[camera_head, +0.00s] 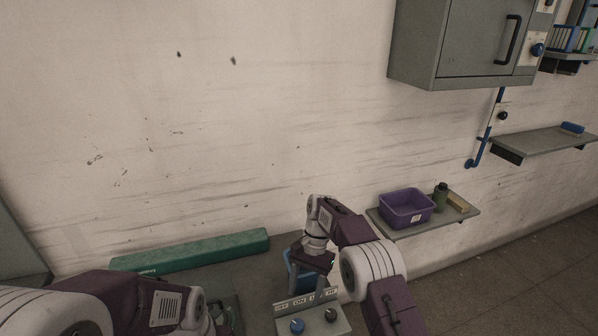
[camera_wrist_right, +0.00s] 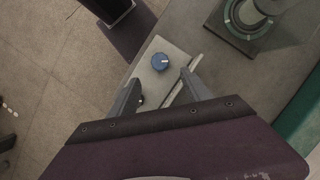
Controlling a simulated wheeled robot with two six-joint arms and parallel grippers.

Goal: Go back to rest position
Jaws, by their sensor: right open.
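My right gripper (camera_head: 312,284) hangs pointing down just above a grey control box (camera_head: 340,326) with a label strip. The box bears a blue knob (camera_head: 297,326) and a dark knob (camera_head: 331,314). In the right wrist view my right gripper (camera_wrist_right: 160,86) is open, its two fingers apart with nothing between them. The blue knob (camera_wrist_right: 160,62) shows just beyond the fingertips, apart from them. The dark knob is mostly hidden by a finger there. My left arm (camera_head: 140,302) comes in at the lower left; its gripper cannot be made out.
A long green box (camera_head: 190,251) lies at the back of the bench by the wall. A blue object (camera_head: 293,275) is partly hidden behind my right gripper. A purple bin (camera_head: 406,208) stands on a shelf to the right. A grey cabinet (camera_head: 470,45) hangs above.

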